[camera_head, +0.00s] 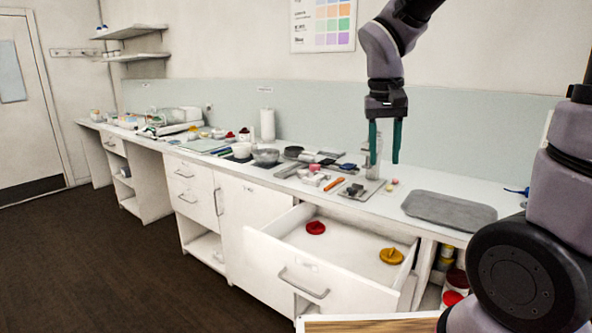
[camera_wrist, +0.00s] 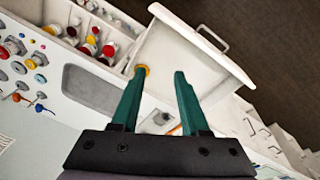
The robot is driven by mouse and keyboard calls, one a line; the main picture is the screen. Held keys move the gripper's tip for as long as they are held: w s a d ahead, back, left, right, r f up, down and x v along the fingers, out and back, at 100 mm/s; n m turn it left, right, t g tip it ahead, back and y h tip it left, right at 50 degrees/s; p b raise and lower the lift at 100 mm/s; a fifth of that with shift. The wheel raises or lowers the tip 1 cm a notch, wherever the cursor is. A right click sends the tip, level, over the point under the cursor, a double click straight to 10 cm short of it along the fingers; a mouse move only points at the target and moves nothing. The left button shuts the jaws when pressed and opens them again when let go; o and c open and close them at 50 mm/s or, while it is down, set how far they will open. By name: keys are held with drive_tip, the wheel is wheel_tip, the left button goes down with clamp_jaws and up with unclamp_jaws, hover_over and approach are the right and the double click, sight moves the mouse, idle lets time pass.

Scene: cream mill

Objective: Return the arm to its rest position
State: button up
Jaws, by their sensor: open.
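My gripper (camera_head: 385,142) hangs from my arm over the right part of the counter, fingers pointing down. Its two green fingers are apart with nothing between them; they also show in the wrist view (camera_wrist: 156,75). An open white drawer (camera_head: 262,254) stands out below the counter. In it lie a red lid-like piece (camera_head: 316,228) and a yellow one (camera_head: 391,256). In the wrist view the yellow piece (camera_wrist: 142,69) shows partly behind the left finger. The red piece does not show there.
A grey tray (camera_head: 450,210) lies on the counter (camera_head: 412,183) at the right. Bowls (camera_head: 266,156), small tools and a white roll (camera_head: 267,125) stand along the counter. Tubs (camera_head: 452,298) sit on a shelf right of the drawer. The dark floor (camera_head: 110,265) in front is clear.

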drive_tip(key=s+d+r+m+t+y, duration=0.2)
drive_tip(key=s+d+r+t, duration=0.3)
drive_tip(key=s+r, duration=0.3)
drive_tip(key=shift+d+r+m+t+y, duration=0.35)
drive_tip(key=shift+r+t+y, duration=0.25)
drive_tip(key=shift+r, duration=0.55)
